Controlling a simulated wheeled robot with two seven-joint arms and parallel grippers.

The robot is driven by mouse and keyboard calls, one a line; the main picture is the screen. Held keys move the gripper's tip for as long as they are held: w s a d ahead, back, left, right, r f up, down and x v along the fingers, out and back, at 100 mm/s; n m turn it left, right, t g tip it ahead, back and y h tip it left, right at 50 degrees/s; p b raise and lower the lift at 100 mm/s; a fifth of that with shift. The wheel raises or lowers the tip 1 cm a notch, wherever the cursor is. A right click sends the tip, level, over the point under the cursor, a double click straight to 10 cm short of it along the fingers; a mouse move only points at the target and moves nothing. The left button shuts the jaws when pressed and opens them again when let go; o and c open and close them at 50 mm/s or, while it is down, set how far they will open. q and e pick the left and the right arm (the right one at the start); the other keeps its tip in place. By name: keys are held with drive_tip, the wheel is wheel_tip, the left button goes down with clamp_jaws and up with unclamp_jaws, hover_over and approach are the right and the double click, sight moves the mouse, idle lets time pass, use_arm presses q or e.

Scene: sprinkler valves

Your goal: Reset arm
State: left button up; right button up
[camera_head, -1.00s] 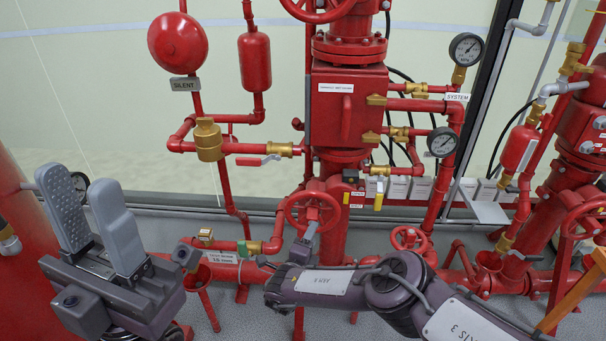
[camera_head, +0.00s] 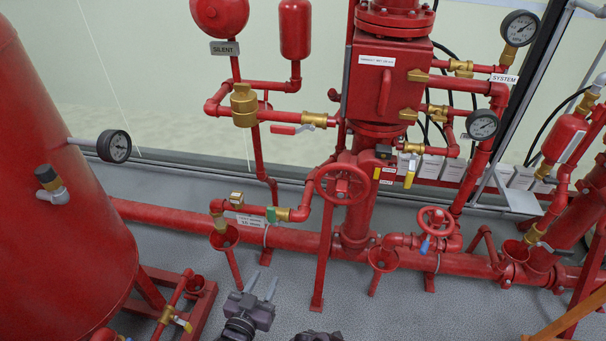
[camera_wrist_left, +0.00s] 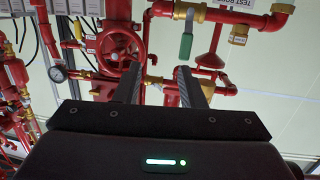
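My left gripper (camera_head: 263,279) is low in the head view, near the bottom edge, with its two fingers apart and nothing between them. In the left wrist view, which looks upside down, the fingers (camera_wrist_left: 158,78) are also apart and empty. Beyond them are a red handwheel (camera_wrist_left: 121,45) and a green-handled valve (camera_wrist_left: 186,46). In the head view the same kind of handwheel (camera_head: 342,184) stands above and to the right of my left gripper, clear of it.
A large red tank (camera_head: 55,200) fills the left side. A red horizontal pipe (camera_head: 185,218) crosses low behind my left gripper, with a red funnel (camera_head: 224,237) above it. An orange bar (camera_head: 575,315) is at the lower right. The grey floor (camera_head: 400,315) shows free room in front.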

use_arm(q)
drive_tip(key=s+a+f+g+y, duration=0.1)
drive_tip(key=s+a+f+g, duration=0.25)
drive_tip(key=s+f, duration=0.55)
drive_tip(key=s+a+f+g+y, duration=0.2)
drive_tip(key=s+f+g, duration=0.25)
drive_tip(key=f, duration=0.85)
drive_tip(key=s+a+f+g, duration=0.2)
drive_tip(key=s+f, duration=0.2)
drive_tip(key=s, duration=0.4)
drive_tip(key=s+a+f+g+y, duration=0.1)
drive_tip(key=s+a+f+g, duration=0.1)
drive_tip(key=s, duration=0.6)
drive_tip(key=s+a+f+n+g+y+p, duration=0.1)
drive_tip(key=s+a+f+g, duration=0.1)
drive_tip(key=s+f, duration=0.4)
drive_tip(key=s+a, duration=0.1)
drive_tip(key=s, duration=0.1)
drive_tip(key=shift+s+a+f+g, duration=0.15)
drive_tip(key=shift+s+a+g, duration=0.15)
drive_tip(key=shift+s+a, duration=0.1)
use_arm(e)
drive_tip(key=s+d+f+m, duration=0.5)
drive_tip(key=s+d+m, duration=0.6)
drive_tip(key=s, duration=0.2)
drive_tip(key=s+d+f+m, duration=0.5)
drive_tip(key=s+d+m, duration=0.6)
drive_tip(key=s, duration=0.3)
drive_tip(key=shift+s+g, duration=0.15)
drive_tip(key=shift+g, duration=0.25)
